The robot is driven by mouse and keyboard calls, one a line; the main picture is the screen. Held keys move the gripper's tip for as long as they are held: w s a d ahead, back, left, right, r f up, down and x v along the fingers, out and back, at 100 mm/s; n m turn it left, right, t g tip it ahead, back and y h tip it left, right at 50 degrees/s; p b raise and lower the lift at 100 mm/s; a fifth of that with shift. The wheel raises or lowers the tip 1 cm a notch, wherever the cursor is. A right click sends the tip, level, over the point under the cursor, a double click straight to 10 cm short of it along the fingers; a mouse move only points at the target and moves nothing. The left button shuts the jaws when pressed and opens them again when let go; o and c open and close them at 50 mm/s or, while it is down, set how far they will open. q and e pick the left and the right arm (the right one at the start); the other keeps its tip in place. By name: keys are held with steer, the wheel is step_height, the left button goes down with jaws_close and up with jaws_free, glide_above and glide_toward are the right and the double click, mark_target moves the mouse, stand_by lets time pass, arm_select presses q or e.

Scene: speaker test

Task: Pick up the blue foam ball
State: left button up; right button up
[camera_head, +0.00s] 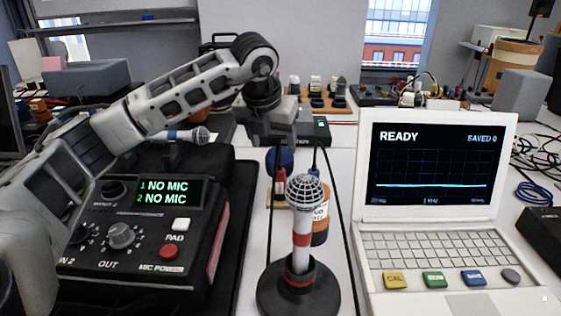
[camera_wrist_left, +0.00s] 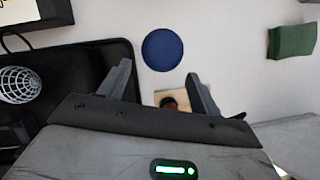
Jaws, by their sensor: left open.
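The blue foam ball (camera_head: 281,159) lies on the white table beyond the upright microphone in the head view, its upper part hidden by my left gripper (camera_head: 272,132). In the left wrist view the ball (camera_wrist_left: 163,49) shows whole as a dark blue disc, just beyond and roughly between the fingertips of my left gripper (camera_wrist_left: 158,72). The fingers are apart, with nothing between them. The ball looks clear of both fingers. My right gripper is in neither view.
A microphone (camera_head: 302,240) stands upright in a round black base near the front. A mixer box (camera_head: 140,235) reading "NO MIC" is at left, a laptop (camera_head: 435,180) at right. A wooden block (camera_wrist_left: 178,96) with a red-topped item sits near the gripper. A green block (camera_wrist_left: 292,40) lies right.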

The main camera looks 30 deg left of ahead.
mark_target(277, 152)
arm_select(q)
steer(key=x, duration=0.2)
steer(key=b+x, duration=0.1)
steer(key=x, duration=0.4)
steer(key=shift+w+f, duration=0.2)
steer(key=shift+w, duration=0.35)
steer(key=c, duration=0.7)
